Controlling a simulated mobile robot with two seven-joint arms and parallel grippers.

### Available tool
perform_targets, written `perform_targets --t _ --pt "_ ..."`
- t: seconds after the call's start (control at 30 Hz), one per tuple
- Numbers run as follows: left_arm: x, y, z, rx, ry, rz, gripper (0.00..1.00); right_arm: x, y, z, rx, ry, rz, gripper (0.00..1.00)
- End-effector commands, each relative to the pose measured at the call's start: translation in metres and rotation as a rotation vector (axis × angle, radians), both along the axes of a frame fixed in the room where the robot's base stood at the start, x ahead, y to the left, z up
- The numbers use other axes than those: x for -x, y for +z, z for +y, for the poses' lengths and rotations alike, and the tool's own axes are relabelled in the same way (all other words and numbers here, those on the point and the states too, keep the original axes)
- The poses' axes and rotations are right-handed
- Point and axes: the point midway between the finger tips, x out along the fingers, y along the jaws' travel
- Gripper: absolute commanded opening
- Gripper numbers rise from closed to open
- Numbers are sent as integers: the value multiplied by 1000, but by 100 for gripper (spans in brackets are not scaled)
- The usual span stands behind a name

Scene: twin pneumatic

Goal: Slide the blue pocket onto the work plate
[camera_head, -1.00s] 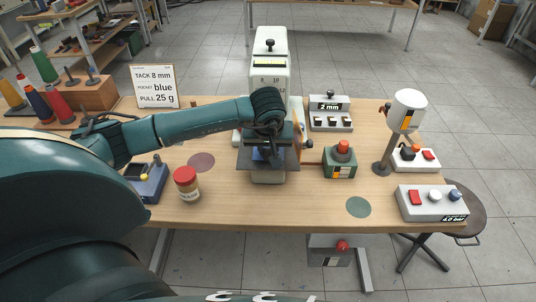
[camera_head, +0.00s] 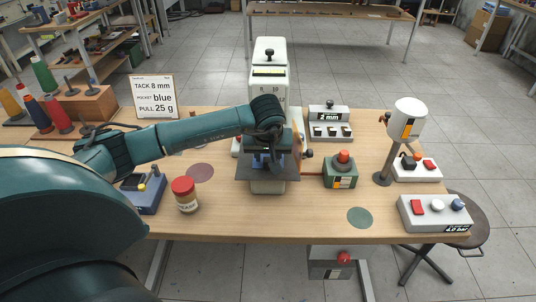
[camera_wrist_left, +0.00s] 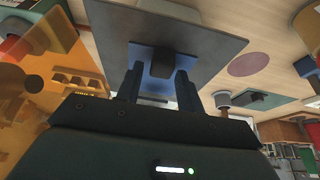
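The grey work plate (camera_head: 247,175) sticks out from the front of the white machine, and it also shows in the wrist view (camera_wrist_left: 215,45). The blue pocket (camera_wrist_left: 158,84) lies on the plate, with a dark block (camera_wrist_left: 155,60) at it; a little of its blue shows in the head view (camera_head: 262,160). My left gripper (camera_head: 267,152) is low over the plate, mostly hidden by its own wrist. In the wrist view its two fingers (camera_wrist_left: 158,86) stand apart at the pocket, with a gap between them; contact is unclear. My right gripper is not in view.
The white machine (camera_head: 268,78) stands behind the plate. A green box with a red button (camera_head: 342,170) is close right. A jar (camera_head: 185,195) and a blue tray (camera_head: 146,196) are left. A control box (camera_head: 435,213) sits right. The front table centre is clear.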

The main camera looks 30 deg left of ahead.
Motion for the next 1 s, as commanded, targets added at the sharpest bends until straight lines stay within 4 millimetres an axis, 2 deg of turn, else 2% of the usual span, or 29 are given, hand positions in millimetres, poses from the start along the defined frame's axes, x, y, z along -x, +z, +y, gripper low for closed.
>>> perform_targets --t 0.13,0.37,0.47,0.57,0.77,1.0 --pt "0 0 0 0 0 0 48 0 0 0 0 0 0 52" --pt "0 1 0 0 0 0 48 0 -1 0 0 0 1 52" --pt "2 8 -2 0 -1 -4 48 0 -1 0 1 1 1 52" --pt "6 21 -4 0 -2 -5 48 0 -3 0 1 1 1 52" --pt "21 63 -13 -1 -2 -6 48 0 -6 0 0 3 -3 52" --pt "37 105 -23 0 -1 -4 48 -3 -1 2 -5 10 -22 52"
